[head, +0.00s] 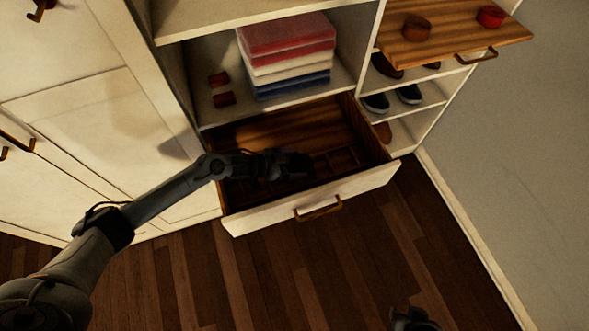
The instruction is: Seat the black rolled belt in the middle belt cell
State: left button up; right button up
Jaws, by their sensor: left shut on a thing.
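My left gripper (290,165) reaches in from the left over the open drawer (349,200) and is shut on a dark thing, apparently the black rolled belt (301,163). The belt is hard to tell from the dark fingers. It is over or in the wooden divider cells (340,160) of the drawer. I cannot tell which cell is below it or whether it touches the dividers, because the arm and shadow hide that part. A dark part of my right gripper (413,320) shows at the bottom edge, too cut off to read its jaws.
A pulled-out wooden board (450,35) at upper right holds a brown roll (417,28) and a red roll (491,16). Shoes (408,94) stand below. The floor in front is clear.

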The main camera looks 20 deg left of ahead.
aim_at(293, 170)
pick_arm(q)
jog(key=shift+f+b, duration=0.6)
jog(key=shift+f, duration=1.4)
jog(key=shift+f, duration=0.2)
jog(key=o, duration=1)
jog(key=shift+c, duration=0.2)
jog(key=shift+r, duration=0.2)
jog(key=shift+s+a+r, duration=0.15)
jog(key=shift+p+v, duration=1)
jog(key=shift+v, duration=2.5)
